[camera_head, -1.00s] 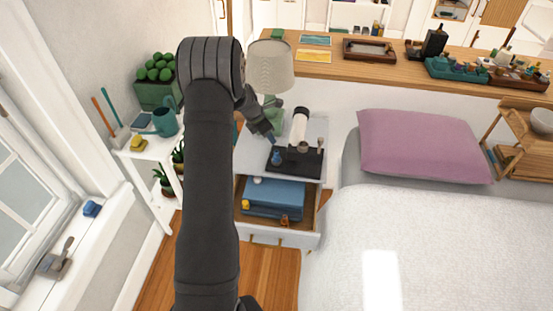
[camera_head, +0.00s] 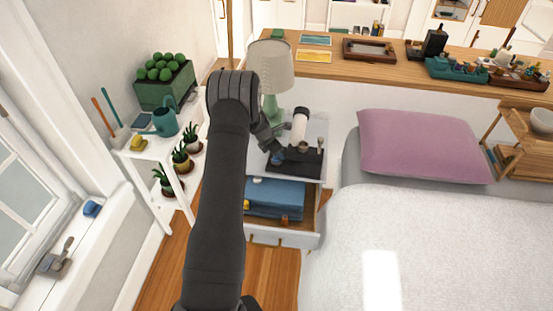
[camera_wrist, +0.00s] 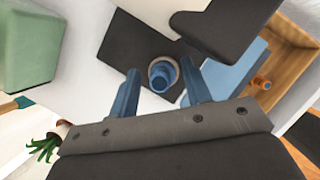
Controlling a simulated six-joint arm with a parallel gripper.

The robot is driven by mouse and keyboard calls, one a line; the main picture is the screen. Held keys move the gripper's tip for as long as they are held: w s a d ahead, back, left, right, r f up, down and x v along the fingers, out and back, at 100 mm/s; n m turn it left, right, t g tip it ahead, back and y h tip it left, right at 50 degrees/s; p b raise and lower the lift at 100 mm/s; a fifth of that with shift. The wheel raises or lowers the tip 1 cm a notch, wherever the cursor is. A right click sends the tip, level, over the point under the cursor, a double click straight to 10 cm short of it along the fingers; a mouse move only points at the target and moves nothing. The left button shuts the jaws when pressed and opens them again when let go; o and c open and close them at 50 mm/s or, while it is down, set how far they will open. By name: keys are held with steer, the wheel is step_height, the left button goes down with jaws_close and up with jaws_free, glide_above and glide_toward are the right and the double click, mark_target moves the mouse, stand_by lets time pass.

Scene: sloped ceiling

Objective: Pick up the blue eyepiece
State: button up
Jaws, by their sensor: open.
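The blue eyepiece (camera_wrist: 162,76) is a short round piece with a dark opening in its top. It stands on the black mat (camera_wrist: 128,42) on the nightstand, near the mat's edge. My gripper (camera_wrist: 159,72) is open, with its two blue fingers on either side of the eyepiece and a gap to each. I cannot tell how far above it the fingertips are. In the head view my gripper (camera_head: 279,152) is over the left part of the mat (camera_head: 312,162), and the eyepiece is hard to separate from the fingers.
A white cylinder (camera_head: 300,122) stands behind the mat, and a small knobbed piece (camera_head: 320,143) on its right. A green lamp (camera_head: 270,75) stands behind my gripper. Below, an open drawer (camera_head: 283,238) holds a blue folded item (camera_head: 275,198). The bed (camera_head: 430,240) is on the right.

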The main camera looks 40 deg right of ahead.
steer(key=shift+f, duration=0.1)
steer(key=c, duration=0.9)
